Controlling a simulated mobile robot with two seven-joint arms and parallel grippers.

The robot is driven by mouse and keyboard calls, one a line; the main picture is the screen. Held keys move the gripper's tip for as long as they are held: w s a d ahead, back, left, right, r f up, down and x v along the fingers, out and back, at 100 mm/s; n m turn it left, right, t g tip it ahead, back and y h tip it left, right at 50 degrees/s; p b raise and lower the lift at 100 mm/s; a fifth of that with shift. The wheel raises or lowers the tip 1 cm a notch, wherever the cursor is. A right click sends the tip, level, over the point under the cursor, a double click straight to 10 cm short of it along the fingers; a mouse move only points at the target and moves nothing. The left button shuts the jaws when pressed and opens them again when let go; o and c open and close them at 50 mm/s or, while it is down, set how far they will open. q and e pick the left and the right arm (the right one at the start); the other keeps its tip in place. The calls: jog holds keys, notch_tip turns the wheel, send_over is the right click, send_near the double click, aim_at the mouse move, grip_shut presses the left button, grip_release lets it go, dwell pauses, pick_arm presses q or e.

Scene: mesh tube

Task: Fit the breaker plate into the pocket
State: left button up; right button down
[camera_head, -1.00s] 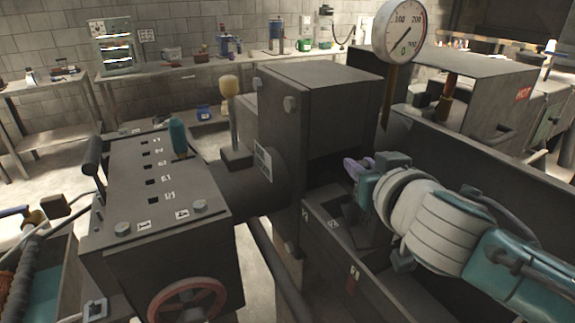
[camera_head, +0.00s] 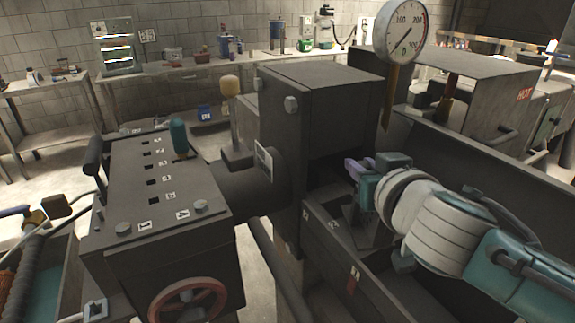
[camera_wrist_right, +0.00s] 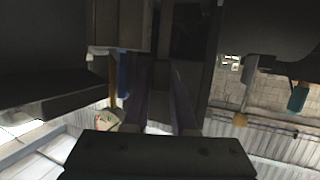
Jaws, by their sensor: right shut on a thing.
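My right gripper (camera_head: 354,168), with purple fingers, reaches from the right to the open side of the tall dark housing (camera_head: 325,90). In the right wrist view the two purple fingers (camera_wrist_right: 165,105) are close around a dark grey piece (camera_wrist_right: 160,74), which I take for the breaker plate. It is too dark to make out its outline, and in the head view it is hidden in shadow. The pocket cannot be told apart inside the dark opening (camera_head: 322,175); whether the piece touches it cannot be seen. My left gripper is not in view.
A dial gauge (camera_head: 401,31) stands on a stem behind my right arm. A dark trough wall (camera_head: 480,165) runs behind the arm. A box with numbered slots (camera_head: 150,190) and a red handwheel (camera_head: 187,304) stands at left, joined to the housing by a thick barrel (camera_head: 240,190).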

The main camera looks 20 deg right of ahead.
jog(key=shift+r, duration=0.15)
jog(key=shift+r, duration=0.1)
